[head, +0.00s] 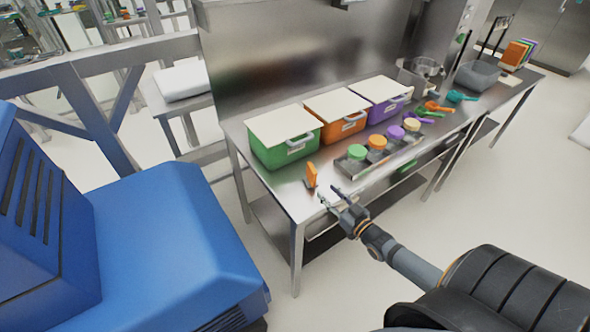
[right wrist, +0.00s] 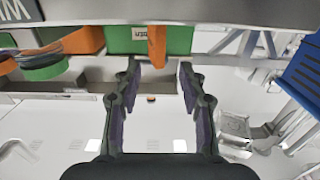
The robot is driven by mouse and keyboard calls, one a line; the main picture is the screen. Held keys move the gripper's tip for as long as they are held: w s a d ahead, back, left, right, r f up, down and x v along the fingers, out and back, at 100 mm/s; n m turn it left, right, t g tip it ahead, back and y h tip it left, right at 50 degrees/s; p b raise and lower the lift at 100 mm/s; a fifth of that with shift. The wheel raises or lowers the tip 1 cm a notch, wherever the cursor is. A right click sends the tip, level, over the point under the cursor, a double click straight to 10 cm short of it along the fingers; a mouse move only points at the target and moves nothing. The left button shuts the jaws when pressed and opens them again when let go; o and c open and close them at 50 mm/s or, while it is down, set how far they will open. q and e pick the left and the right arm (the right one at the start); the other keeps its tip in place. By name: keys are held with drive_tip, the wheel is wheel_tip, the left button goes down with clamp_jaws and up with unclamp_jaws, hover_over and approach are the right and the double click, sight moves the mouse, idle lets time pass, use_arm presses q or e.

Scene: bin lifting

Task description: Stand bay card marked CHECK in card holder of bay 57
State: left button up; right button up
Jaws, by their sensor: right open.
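An orange card (head: 311,174) stands upright at the front left corner of the steel table, with a small dark foot under it. I cannot read any marking on it or tell a bay number. In the right wrist view an upright orange piece (right wrist: 157,45), which looks like this card seen nearly edge-on, shows beyond the fingertips. My right gripper (head: 329,195) is open and empty, just in front of and to the right of the card, apart from it. Its two spread fingers also show in the right wrist view (right wrist: 157,75). My left gripper is not in view.
On the steel table (head: 285,190) stand a green bin (head: 285,151), an orange bin (head: 340,129) and a purple bin (head: 390,107), all lidded. Several round coloured-lid containers (head: 377,142) sit in front. Scoops (head: 435,106) and a grey tub (head: 478,75) are farther right.

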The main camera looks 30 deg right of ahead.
sight(314, 178)
drive_tip(key=shift+w+r, duration=0.1)
drive_tip(key=shift+s+r+b, duration=0.2)
drive_tip(key=shift+r+b, duration=0.25)
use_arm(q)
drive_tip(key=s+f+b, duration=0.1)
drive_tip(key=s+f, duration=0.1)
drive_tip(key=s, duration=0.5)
use_arm(e)
drive_tip(key=shift+w+a, duration=0.1)
drive_tip(key=shift+w, duration=1.15)
drive_tip(key=w, duration=0.3)
drive_tip(key=shift+a+f+b, duration=0.2)
drive_tip(key=shift+b, duration=0.2)
drive_tip(key=w, duration=0.3)
drive_tip(key=shift+w+a, duration=0.2)
drive_tip(key=shift+a, duration=0.05)
drive_tip(key=shift+w, duration=0.15)
drive_tip(key=shift+c, duration=0.8)
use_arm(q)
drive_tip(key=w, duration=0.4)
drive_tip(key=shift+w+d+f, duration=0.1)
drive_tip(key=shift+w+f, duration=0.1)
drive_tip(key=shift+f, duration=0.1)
use_arm(e)
clamp_jaws()
